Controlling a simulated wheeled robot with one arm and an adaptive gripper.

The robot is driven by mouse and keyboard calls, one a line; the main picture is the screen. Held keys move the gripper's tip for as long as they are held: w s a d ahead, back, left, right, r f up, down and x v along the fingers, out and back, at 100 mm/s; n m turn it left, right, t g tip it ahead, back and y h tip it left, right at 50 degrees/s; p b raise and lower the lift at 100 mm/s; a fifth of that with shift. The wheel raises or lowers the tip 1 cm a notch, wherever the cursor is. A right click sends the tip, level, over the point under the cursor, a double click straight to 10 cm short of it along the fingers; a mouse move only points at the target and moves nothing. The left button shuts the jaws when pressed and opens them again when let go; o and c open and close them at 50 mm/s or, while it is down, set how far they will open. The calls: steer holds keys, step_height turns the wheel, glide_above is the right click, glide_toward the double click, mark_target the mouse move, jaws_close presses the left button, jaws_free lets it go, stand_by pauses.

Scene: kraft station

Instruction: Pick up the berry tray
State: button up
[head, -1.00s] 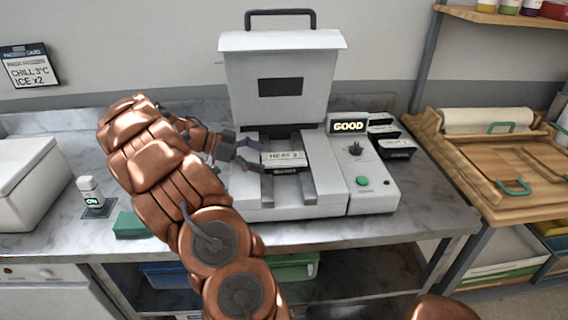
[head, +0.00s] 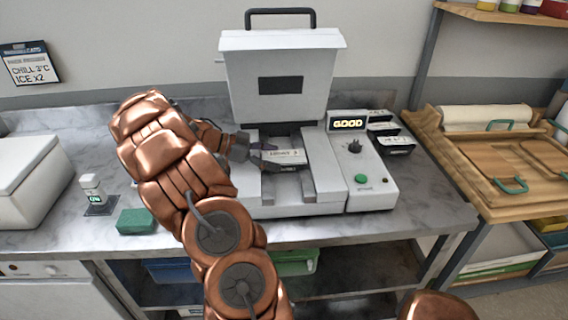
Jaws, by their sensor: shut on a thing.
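A small dark tray with a pale lettered top (head: 287,157) sits in the middle of the white sealing machine (head: 330,183), between its two grey rails. I take it for the berry tray; its lettering is too blurred to read surely. My gripper (head: 268,157) reaches in from the left and is shut on the tray's left end. The tray is slightly tilted in the picture. I cannot tell whether it is clear of the machine bed. My arm hides part of the machine's left side.
The machine's lid (head: 280,85) stands raised behind the tray. A display (head: 347,124) reads GOOD, above a green button (head: 361,179). Several dark trays (head: 395,143) lie at right. A green sponge (head: 136,221), a small bottle (head: 92,188) and a white box (head: 30,180) stand left.

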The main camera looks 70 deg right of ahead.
steer(key=shift+c, duration=1.3)
steer(key=shift+r, duration=0.1)
